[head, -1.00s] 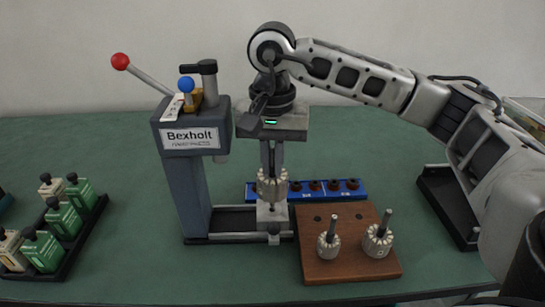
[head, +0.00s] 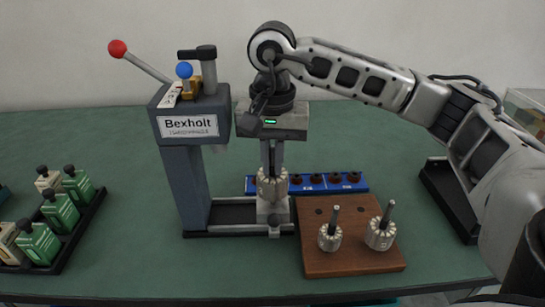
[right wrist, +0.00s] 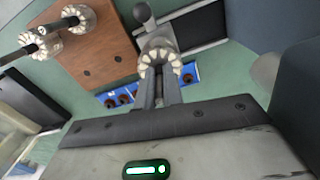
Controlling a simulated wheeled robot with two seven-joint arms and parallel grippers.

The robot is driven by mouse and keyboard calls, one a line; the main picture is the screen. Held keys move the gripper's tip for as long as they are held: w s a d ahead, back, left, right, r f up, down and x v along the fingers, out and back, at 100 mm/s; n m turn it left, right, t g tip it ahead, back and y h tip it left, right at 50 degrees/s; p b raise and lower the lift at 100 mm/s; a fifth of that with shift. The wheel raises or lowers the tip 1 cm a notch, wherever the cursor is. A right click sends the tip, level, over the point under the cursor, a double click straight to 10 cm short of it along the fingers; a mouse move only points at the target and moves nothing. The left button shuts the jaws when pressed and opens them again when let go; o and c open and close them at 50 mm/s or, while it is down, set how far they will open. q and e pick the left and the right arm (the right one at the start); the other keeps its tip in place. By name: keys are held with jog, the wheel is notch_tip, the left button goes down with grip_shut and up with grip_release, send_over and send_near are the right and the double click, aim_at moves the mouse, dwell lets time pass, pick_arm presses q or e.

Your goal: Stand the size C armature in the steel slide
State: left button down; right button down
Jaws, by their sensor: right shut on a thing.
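My right gripper (head: 270,168) is shut on the shaft of an armature (head: 272,186) with a pale ringed body, held upright. It shows in the right wrist view (right wrist: 160,88) with the armature (right wrist: 158,50) beyond the fingertips. The steel slide (head: 268,213) is directly below the armature, which appears to meet its top; I cannot tell whether it is seated. Two more armatures stand on the wooden board, a smaller one (head: 330,237) and a larger one (head: 380,234). No size letter is readable on the held one. My left gripper is not in view.
The Bexholt press (head: 185,180) stands just left of the slide. The wooden board (head: 350,262) is to the right, with a blue rack (head: 315,183) of dark parts behind. The back-left mat is clear.

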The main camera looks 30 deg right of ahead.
aim_at(272, 146)
jog(key=shift+f+b, duration=0.3)
jog(key=shift+f, duration=0.1)
jog(key=c, duration=1.5)
grip_release()
jog(key=shift+o, duration=0.2)
jog(key=shift+r+p, duration=1.45)
jog(key=shift+r, duration=0.8)
